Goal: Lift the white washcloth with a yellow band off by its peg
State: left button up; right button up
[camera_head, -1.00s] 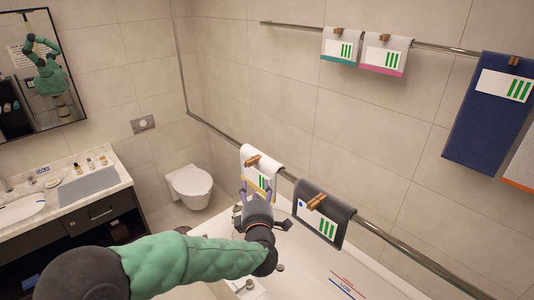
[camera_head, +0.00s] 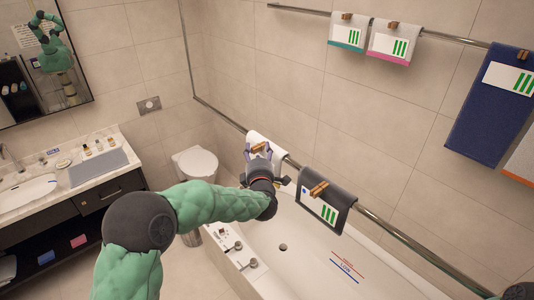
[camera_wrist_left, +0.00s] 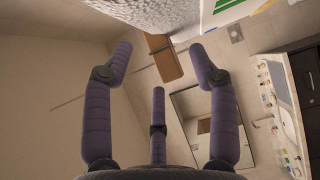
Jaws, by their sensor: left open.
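The white washcloth (camera_head: 278,142) hangs over the lower rail, mostly hidden behind my left gripper in the head view. Its yellow band is hidden now. Its wooden peg (camera_head: 258,147) is at the top of the cloth, just beyond my fingers. My left gripper (camera_head: 259,152) is open, in front of the cloth. In the left wrist view, the peg (camera_wrist_left: 164,57) shows between and beyond the spread fingers, with the white cloth (camera_wrist_left: 150,15) and its striped card (camera_wrist_left: 222,12) above. The fingers are not closed on the peg. My right gripper is not in view.
A dark grey towel (camera_head: 327,200) with a peg hangs beside it on the lower rail (camera_head: 380,231). The upper rail holds small white cloths (camera_head: 348,32) and a blue towel (camera_head: 492,105). The bathtub (camera_head: 300,250) is below; a toilet (camera_head: 196,163) and counter (camera_head: 100,172) stand left.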

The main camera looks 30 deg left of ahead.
pick_arm(q)
jog(key=shift+w+a+f, duration=0.1)
jog(key=shift+w+a, duration=0.2)
jog(key=shift+w, duration=0.2)
jog(key=shift+s, duration=0.1)
jog(key=shift+c, duration=0.6)
grip_shut()
jog(key=shift+r, duration=0.2)
